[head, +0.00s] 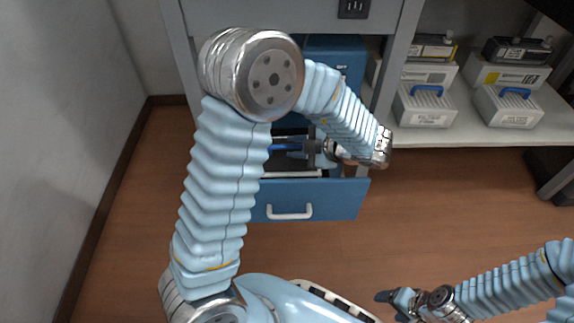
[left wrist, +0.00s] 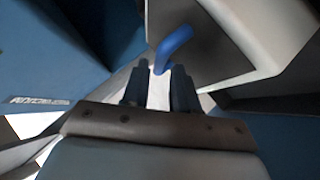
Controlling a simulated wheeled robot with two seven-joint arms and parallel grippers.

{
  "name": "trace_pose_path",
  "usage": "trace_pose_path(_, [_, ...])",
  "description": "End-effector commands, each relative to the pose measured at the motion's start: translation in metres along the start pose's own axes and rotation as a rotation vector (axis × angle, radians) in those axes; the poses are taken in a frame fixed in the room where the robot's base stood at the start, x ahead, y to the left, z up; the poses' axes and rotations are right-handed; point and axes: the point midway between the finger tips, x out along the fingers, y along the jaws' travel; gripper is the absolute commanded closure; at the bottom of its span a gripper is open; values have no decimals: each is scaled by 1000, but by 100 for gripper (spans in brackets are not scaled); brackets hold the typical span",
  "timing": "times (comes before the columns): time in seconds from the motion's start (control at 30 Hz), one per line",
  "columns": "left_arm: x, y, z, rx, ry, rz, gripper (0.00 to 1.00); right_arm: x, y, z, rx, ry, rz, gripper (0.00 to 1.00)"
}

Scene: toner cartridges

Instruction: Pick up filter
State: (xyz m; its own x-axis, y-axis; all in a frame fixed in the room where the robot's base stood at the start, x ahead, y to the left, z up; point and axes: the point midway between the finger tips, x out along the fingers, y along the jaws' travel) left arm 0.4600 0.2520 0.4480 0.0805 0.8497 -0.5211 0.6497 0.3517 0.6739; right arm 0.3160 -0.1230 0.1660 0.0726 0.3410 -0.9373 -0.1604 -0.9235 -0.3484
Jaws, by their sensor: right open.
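In the left wrist view, a pale box-like filter (left wrist: 240,35) with a curved blue handle (left wrist: 175,45) lies just beyond my left gripper (left wrist: 160,80). The handle's near end shows between the fingertips. Whether the fingers grip it is unclear. In the head view, my left gripper (head: 308,147) points left, over the open blue drawer (head: 335,200), with a blue bar-like piece (head: 284,147) at its tips. The filter's body is mostly hidden there by the arm and drawer. My right gripper (head: 392,297) is open and empty, low at the bottom right, over the floor.
The drawer front has a white handle (head: 289,213). A shelf (head: 455,133) at right holds white boxes with blue handles (head: 427,108) (head: 508,108) and dark cartridges (head: 515,50). A desk leg (head: 395,60) stands between drawer and shelf. The wooden floor (head: 430,200) is clear.

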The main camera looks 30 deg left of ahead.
Motion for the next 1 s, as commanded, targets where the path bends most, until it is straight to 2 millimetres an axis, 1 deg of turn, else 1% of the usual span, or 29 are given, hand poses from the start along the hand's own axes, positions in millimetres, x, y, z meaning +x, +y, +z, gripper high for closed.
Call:
trace_pose_path(0.03, [11,-2,1,-1,4,-2,72,5,2,0,0,1,0,28])
trace_pose_path(0.1, [19,-2,0,-1,2,-1,72,7,3,0,1,1,0,28])
trace_pose_path(0.17, [22,-1,0,0,1,-1,72,6,3,0,1,2,0,28])
trace_pose_path(0.33, [21,0,0,0,1,0,72,6,2,0,1,2,0,28])
trace_pose_path(0.5, [21,0,0,0,1,0,98,6,2,0,0,2,0,28])
trace_pose_path(0.53, [21,0,0,0,1,0,100,6,2,0,0,2,0,28])
trace_pose_path(1.0, [21,-1,0,1,1,0,100,6,2,0,0,2,0,28])
